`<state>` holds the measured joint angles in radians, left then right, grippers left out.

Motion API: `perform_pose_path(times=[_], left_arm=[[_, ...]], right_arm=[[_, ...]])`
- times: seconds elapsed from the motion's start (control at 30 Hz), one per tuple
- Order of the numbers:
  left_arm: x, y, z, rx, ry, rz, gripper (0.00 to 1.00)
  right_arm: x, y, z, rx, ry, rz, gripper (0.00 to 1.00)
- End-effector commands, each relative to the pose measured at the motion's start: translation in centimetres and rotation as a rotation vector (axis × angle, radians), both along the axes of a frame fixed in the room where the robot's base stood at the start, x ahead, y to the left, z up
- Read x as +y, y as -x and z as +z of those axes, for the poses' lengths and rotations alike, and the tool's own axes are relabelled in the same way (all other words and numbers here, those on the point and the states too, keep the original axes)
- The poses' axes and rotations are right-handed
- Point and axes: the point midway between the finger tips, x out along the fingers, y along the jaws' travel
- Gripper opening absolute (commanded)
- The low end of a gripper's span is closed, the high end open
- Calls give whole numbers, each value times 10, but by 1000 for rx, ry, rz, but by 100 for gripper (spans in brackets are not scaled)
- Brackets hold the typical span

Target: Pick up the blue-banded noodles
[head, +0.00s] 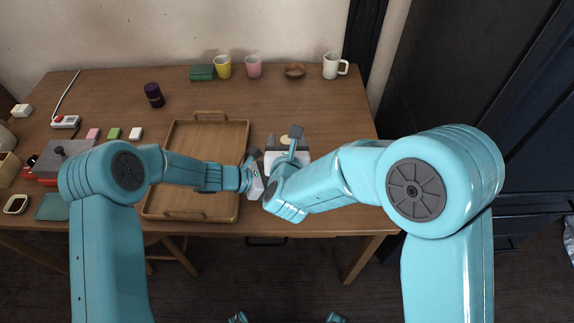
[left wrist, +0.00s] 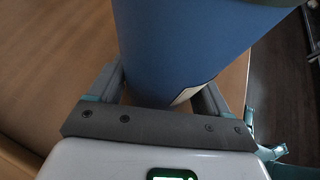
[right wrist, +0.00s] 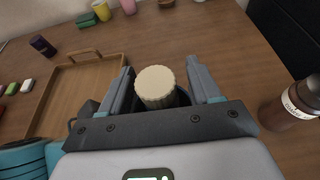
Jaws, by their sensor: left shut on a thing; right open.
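The blue-banded noodles (left wrist: 185,45) show in the left wrist view as a large blue rounded body with a small pale label patch near its lower edge. My left gripper (head: 254,158) is shut on it, with a finger on either side. My right gripper (head: 284,136) is open. In the right wrist view a ribbed cream lid (right wrist: 155,86) on a dark body stands between its spread fingers. The lid shows as a cream disc in the head view (head: 284,140). I cannot tell for sure that the lid belongs to the noodles.
A wooden tray (head: 184,160) lies left of the grippers. A brown bottle (right wrist: 292,104) stands at the right in the right wrist view. A dark purple cup (head: 154,95), yellow cup (head: 223,67), pink cup (head: 253,67), bowl (head: 294,71) and white mug (head: 333,66) stand farther back.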

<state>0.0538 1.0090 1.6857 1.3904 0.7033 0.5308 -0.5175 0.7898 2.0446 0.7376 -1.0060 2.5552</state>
Motion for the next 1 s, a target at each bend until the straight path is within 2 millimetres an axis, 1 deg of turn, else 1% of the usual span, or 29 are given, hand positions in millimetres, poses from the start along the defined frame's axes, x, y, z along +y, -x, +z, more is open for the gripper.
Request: perform_pose_path(times=[0.1, 0.13, 0.17, 0.2, 0.27, 0.3, 0.57, 0.67, 0.77, 0.87, 1.0], left_arm=[[0, 0, 0, 0, 0, -1, 61], [0, 0, 0, 0, 0, -1, 61], [0, 0, 0, 0, 0, -1, 61], [0, 0, 0, 0, 0, -1, 61], [0, 0, 0, 0, 0, -1, 61], [0, 0, 0, 0, 0, -1, 61], [0, 0, 0, 0, 0, -1, 61], [0, 0, 0, 0, 0, -1, 61], [0, 0, 0, 0, 0, -1, 61], [0, 0, 0, 0, 0, -1, 61], [0, 0, 0, 0, 0, -1, 61]], right_arm=[[0, 0, 0, 0, 0, 0, 62], [0, 0, 0, 0, 0, 0, 56], [0, 0, 0, 0, 0, 0, 46], [0, 0, 0, 0, 1, 0, 33], [0, 1, 0, 0, 1, 0, 14], [0, 1, 0, 0, 1, 0, 1], [0, 1, 1, -1, 0, 0, 0], [0, 0, 10, -3, 0, 1, 0], [0, 0, 30, -6, -3, 0, 0], [0, 0, 58, -8, -5, -1, 0], [0, 1, 100, -8, -7, -1, 0]])
